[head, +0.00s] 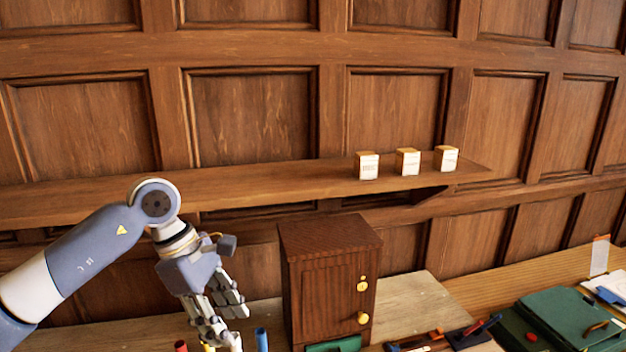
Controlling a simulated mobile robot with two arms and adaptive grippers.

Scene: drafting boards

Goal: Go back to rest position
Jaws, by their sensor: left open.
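My left gripper (222,322) comes in from the left on its grey and white arm. It points down over the table (430,290), left of a small dark wooden cabinet (330,275). Its fingers are open, and I see nothing held between them. Just below its fingers, at the bottom edge, are the tops of a red cylinder (181,346) and a blue cylinder (262,340). My right gripper is not in view.
A wall shelf (250,188) runs above the arm and holds three small white boxes (367,166) with orange-brown tops. The cabinet has yellow knobs. Tools (470,335) and a green case (560,320) lie at the lower right. Wood panelling fills the back.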

